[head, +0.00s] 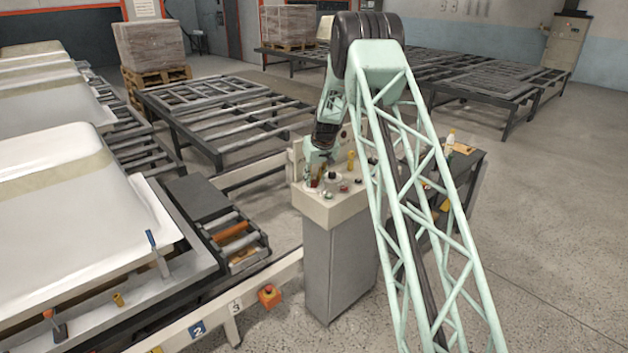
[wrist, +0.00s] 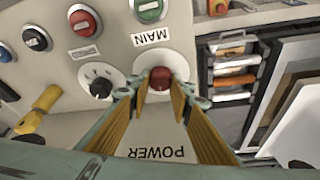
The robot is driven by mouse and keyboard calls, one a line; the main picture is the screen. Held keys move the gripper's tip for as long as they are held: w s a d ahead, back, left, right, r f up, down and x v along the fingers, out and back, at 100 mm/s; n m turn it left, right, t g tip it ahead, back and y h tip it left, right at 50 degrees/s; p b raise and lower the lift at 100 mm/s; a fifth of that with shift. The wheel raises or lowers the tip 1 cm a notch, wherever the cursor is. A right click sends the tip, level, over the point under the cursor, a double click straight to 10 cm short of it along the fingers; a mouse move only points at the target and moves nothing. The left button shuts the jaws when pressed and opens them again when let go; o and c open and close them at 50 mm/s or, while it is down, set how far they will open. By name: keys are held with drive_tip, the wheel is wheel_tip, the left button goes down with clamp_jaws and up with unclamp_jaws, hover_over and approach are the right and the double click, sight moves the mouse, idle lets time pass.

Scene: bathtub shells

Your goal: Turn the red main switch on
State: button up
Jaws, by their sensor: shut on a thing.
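The red main switch (wrist: 160,78) is a round red knob on a pale plate, between the upside-down words MAIN and POWER. In the wrist view my gripper (wrist: 159,88) has its two yellow fingers on either side of it, closed on the knob. The fingers hide part of the knob and its plate, so I cannot tell which way it is turned. In the head view my gripper (head: 317,176) is over the left part of the cream control box (head: 330,211); the switch is too small to make out there.
Beside the switch are a black selector knob (wrist: 100,86), a red button (wrist: 84,22) and a green button (wrist: 149,8). A yellow-handled tool (wrist: 40,106) lies on the panel. A bathtub shell (head: 75,215) stands left of the box; the floor at right is clear.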

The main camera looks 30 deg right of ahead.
drive_tip(key=shift+m+h, duration=0.4)
drive_tip(key=shift+m, duration=0.7)
drive_tip(key=shift+w+a+m+h, duration=0.1)
drive_tip(key=shift+m+h, duration=0.3)
drive_tip(key=shift+m, duration=0.5)
drive_tip(key=shift+m+b, duration=0.6)
drive_tip(key=shift+b, duration=0.2)
drive_tip(key=m+g+h+b, duration=0.1)
drive_tip(key=m+b, duration=0.4)
drive_tip(key=shift+f+g+h, duration=0.1)
drive_tip(key=shift+g+h, duration=0.3)
drive_tip(key=shift+w+m+g+h+b, duration=0.15)
drive_tip(key=shift+m+g+b, duration=0.3)
drive_tip(key=shift+m, duration=0.7)
drive_tip(key=shift+s+m+g+h+b, duration=0.1)
drive_tip(key=shift+m+g+h+b, duration=0.25)
drive_tip(key=shift+m, duration=0.8)
drive_tip(key=o, duration=0.8)
drive_tip(key=shift+o, duration=0.4)
